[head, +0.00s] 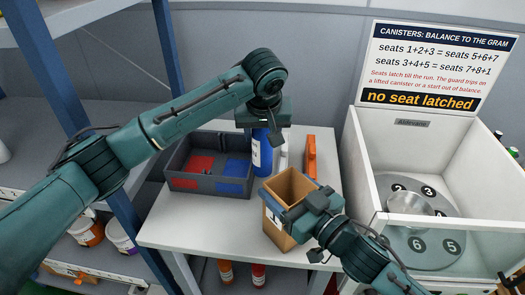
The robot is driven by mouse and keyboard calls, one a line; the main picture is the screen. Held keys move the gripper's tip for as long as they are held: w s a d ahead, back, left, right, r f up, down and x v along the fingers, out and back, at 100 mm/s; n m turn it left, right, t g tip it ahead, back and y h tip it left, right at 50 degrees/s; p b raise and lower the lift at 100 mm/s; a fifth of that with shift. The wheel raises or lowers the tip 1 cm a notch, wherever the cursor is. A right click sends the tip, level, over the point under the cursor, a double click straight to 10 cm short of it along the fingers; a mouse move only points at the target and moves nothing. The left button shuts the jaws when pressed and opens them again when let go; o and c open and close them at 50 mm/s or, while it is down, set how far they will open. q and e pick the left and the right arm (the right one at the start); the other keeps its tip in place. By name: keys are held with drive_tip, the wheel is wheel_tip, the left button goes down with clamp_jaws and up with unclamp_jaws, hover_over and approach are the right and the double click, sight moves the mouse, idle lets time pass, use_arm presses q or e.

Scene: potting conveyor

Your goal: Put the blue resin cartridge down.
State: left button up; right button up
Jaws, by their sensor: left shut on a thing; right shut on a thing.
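The blue resin cartridge (262,155) is upright with a white label, between the two-compartment tray and the tan box. My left gripper (264,122) is shut on its top from above. I cannot tell whether its base touches the table. The dark tray (206,187) has a red section on the left and a blue section on the right. The tan open-topped box (277,222) stands at the table's front right. My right gripper (297,208) is shut at the box's right side, apparently on its wall; the fingertips are partly hidden.
An orange upright thing (311,156) stands behind the box on the white table (185,232). The white machine (363,170) with numbered seats is at right, under a sign (438,65) reading "no seat latched". Shelves with tubs (88,232) are at left. The table's front left is clear.

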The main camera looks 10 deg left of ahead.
sight(262, 156)
use_arm(q)
drive_tip(key=shift+f, duration=3.6)
drive_tip(key=o, duration=1.3)
